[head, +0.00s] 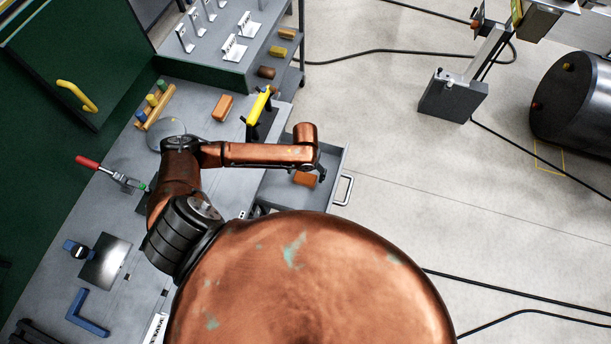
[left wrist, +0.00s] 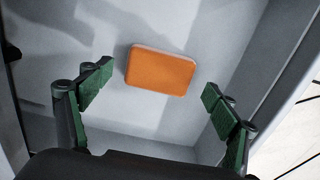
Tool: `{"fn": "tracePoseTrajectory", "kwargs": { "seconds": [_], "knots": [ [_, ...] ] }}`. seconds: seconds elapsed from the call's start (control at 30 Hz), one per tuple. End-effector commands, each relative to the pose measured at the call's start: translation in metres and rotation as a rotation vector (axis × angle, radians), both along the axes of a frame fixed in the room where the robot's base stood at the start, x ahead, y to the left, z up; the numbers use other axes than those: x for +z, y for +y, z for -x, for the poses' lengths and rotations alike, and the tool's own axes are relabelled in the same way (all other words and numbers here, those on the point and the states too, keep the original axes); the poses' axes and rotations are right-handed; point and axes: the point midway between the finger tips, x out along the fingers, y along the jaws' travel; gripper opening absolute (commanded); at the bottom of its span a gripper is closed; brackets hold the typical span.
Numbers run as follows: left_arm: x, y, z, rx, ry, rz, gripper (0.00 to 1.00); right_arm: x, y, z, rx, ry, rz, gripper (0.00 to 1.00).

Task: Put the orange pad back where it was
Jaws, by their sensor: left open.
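An orange pad (head: 305,179) lies flat inside an open grey drawer (head: 335,160), which juts out from the bench's right side. In the left wrist view the pad (left wrist: 160,72) rests on the drawer floor, a rounded rectangle close to a wall. My left gripper (head: 320,173) is over the drawer and points down. In the left wrist view its green-padded fingers (left wrist: 158,80) are spread wide on either side of the pad, apart from it and empty. A second orange block (head: 222,107) lies on the bench top. My right gripper is not in view.
The grey bench (head: 205,97) also carries a yellow-handled tool (head: 259,105), a wooden rack with coloured pegs (head: 155,107) and a red-handled clamp (head: 112,173). The drawer's walls stand around the pad. Open floor lies to the right, with cables.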

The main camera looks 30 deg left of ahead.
Motion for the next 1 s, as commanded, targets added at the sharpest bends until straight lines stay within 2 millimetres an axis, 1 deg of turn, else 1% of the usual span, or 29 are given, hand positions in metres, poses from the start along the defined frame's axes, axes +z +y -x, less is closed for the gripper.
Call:
{"fn": "tracePoseTrajectory", "kwargs": {
  "seconds": [0.03, 0.2, 0.3, 0.4, 0.5, 0.6, 0.83, 0.87, 1.0],
  "knots": [
    [0.013, 0.001, -0.002, -0.001, -0.006, -0.001, 0.82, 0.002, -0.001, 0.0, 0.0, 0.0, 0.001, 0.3],
    [0.05, 0.001, -0.002, -0.001, -0.005, -0.002, 0.82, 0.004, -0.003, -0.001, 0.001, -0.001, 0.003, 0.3],
    [0.068, 0.0, -0.001, -0.001, -0.004, -0.001, 0.82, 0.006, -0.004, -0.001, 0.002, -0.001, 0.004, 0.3],
    [0.082, 0.0, -0.001, 0.001, -0.003, -0.001, 0.82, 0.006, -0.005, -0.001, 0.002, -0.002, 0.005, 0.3],
    [0.09, 0.0, -0.001, 0.0, -0.001, 0.0, 0.82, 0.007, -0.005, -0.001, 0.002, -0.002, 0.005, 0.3],
    [0.094, 0.0, 0.0, 0.001, 0.0, -0.001, 0.82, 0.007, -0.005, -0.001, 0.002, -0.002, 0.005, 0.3],
    [0.094, 0.0, 0.0, 0.001, 0.0, 0.0, 0.82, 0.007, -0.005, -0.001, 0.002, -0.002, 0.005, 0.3],
    [0.094, 0.0, 0.0, 0.001, 0.0, 0.0, 0.81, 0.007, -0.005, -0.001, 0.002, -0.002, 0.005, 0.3],
    [0.094, 0.0, 0.0, 0.002, 0.0, 0.0, 0.71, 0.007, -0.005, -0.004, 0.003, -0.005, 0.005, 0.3]
  ]
}}
